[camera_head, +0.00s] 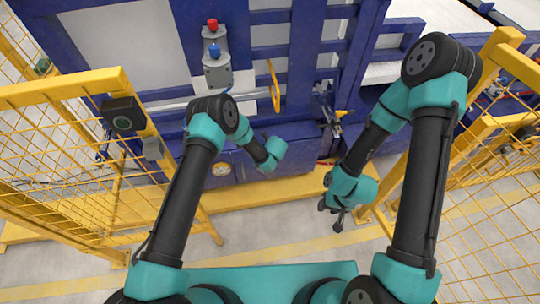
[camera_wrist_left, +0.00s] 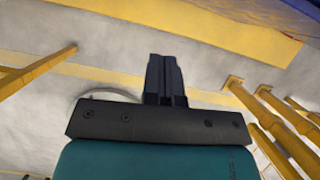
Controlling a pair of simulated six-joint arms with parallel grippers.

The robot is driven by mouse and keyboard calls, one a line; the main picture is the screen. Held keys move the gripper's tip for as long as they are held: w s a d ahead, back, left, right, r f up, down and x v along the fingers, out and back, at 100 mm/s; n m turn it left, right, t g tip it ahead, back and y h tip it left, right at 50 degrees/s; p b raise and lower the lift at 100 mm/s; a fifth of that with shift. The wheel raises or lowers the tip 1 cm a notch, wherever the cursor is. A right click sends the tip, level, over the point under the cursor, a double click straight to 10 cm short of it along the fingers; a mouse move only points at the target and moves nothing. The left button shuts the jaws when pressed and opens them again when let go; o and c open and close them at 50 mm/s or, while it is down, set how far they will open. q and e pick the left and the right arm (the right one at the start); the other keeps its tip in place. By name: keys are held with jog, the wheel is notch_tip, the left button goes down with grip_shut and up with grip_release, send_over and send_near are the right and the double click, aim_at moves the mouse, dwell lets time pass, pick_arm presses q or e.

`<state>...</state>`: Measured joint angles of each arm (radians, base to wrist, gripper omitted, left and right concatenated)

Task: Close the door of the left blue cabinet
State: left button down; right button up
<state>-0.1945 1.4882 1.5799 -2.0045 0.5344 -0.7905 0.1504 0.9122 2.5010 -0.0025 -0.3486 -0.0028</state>
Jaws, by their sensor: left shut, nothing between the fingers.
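A blue cabinet structure (camera_head: 300,160) with grey panels fills the back of the head view. A yellow vertical handle (camera_head: 274,85) stands out from its upper part. I cannot tell which panel is the left cabinet's door or how far it stands open. My left arm reaches up to the front of the structure, and its wrist hides the gripper there. In the left wrist view, my left gripper (camera_wrist_left: 165,78) is shut and empty, with floor behind it. My right gripper (camera_head: 337,212) hangs low, in front of the yellow base beam and apart from the cabinet; its fingers are too small to read.
Yellow mesh fences (camera_head: 70,150) stand at left and right. A grey post with red and blue buttons (camera_head: 213,50) stands at upper left of centre. The grey floor (camera_head: 290,235) in front is clear.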

pick_arm(q)
jog(key=v, duration=0.6)
jog(key=shift+a, duration=0.1)
jog(key=shift+f, duration=0.25)
jog(key=w+f, duration=0.7)
jog(key=f, duration=0.2)
jog(key=shift+a, duration=0.45)
jog(key=shift+s, duration=0.1)
